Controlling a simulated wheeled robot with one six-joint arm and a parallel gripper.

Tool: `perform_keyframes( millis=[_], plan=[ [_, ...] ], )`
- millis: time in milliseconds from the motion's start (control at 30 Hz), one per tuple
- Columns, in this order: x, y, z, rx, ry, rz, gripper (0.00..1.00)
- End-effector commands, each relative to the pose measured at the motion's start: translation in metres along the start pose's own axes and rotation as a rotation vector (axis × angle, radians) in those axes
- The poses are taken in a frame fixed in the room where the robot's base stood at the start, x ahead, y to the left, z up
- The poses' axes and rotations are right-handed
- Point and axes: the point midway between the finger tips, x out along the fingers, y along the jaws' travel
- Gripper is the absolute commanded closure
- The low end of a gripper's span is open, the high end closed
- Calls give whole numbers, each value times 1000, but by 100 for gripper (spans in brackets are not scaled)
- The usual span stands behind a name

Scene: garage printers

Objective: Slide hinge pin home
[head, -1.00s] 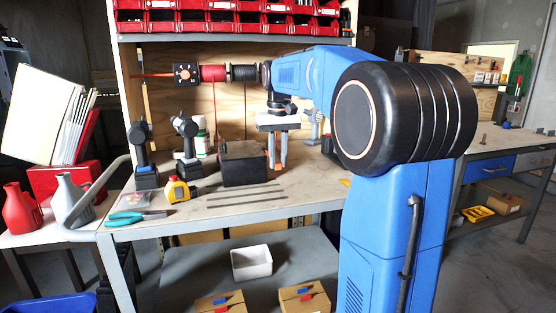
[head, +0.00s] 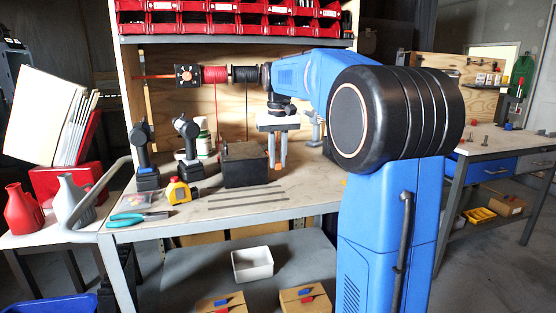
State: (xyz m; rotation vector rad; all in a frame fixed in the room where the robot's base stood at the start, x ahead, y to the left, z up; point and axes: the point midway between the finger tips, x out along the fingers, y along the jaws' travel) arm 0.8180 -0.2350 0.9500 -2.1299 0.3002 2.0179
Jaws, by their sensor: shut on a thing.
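My gripper (head: 278,164) points straight down over the workbench, with its two grey fingers close beside the right side of a dark block-like box (head: 246,165). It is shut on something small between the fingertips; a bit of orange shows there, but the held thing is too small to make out. I cannot pick out the hinge pin or a hole for it with certainty. Several thin dark rods (head: 248,198) lie flat on the bench in front of the box.
The workbench (head: 310,190) also holds drills (head: 188,150), a yellow tape measure (head: 178,191) and teal-handled pliers (head: 126,219). Spools (head: 215,74) hang behind, under a shelf of red bins (head: 222,24). A white bin (head: 252,263) sits on the lower shelf. The bench's front right is mostly clear.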

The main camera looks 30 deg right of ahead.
Motion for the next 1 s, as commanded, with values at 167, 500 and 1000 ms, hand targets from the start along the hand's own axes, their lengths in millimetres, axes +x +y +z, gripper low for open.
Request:
perform_keyframes(
  millis=[167, 500, 1000],
  plan=[
    [0, 0, -3, 0, 0, 0, 100],
    [1, 0, -9, 0, -1, 0, 100],
    [1, 0, -16, 0, 0, 0, 100]
  ],
)
